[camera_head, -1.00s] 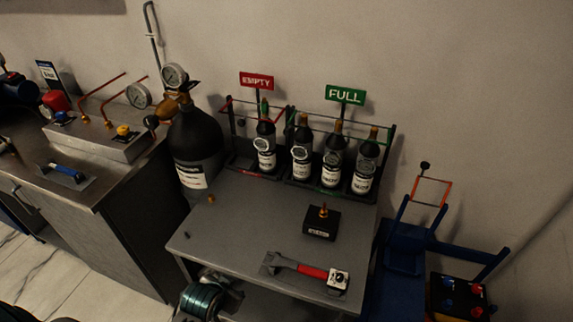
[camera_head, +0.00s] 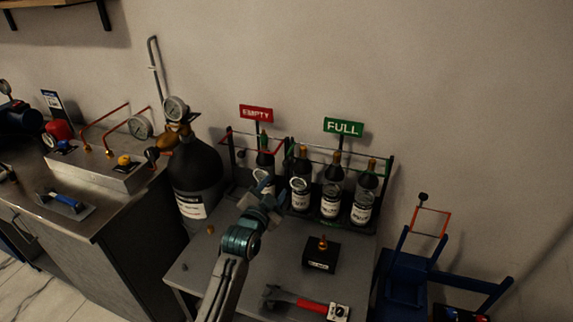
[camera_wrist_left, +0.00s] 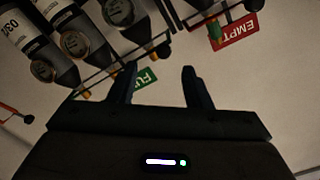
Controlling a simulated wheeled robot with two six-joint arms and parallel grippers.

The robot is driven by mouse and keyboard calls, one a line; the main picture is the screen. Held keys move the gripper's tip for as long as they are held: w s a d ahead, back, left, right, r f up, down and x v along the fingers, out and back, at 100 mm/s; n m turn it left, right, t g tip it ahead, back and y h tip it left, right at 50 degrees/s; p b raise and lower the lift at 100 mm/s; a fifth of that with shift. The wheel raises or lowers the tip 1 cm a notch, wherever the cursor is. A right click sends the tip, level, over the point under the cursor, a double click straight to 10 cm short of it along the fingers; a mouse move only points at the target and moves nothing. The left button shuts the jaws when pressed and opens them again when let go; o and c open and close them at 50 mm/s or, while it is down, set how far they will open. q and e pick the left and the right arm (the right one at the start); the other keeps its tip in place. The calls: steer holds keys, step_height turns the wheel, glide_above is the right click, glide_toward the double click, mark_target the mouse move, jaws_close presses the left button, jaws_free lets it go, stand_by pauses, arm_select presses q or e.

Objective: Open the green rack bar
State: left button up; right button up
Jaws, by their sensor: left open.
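The green rack bar (camera_head: 320,163) runs across the bottle necks of the rack under the green FULL sign (camera_head: 343,127). Several dark bottles (camera_head: 331,200) stand upright in that rack. My left gripper (camera_head: 268,192) is over the table, in front of the bottles and left of the FULL rack. It is open and empty, apart from the bar. In the left wrist view its two fingers (camera_wrist_left: 160,85) stand apart, with bottles and signs appearing upside down beyond them. The gripper hides part of the left bottles. My right gripper is not in view.
The EMPTY sign (camera_head: 256,114) and its rack stand just left. A large black cylinder (camera_head: 194,170) with a gauge is left of it. A black block (camera_head: 320,254) and a red-handled wrench (camera_head: 300,302) lie on the table. A blue cart (camera_head: 405,262) stands right.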

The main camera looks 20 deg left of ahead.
mark_target(286, 166)
arm_select(q)
steer(key=w+p, duration=0.1)
steer(key=w, duration=0.5)
steer(key=w+r+p, duration=0.1)
steer(key=w, duration=0.2)
steer(key=shift+w+d+p, duration=0.15)
steer(key=shift+w+p, duration=0.15)
steer(key=shift+w, duration=0.05)
steer(key=shift+w+f, duration=0.1)
steer(key=shift+w, duration=0.6)
jaws_close()
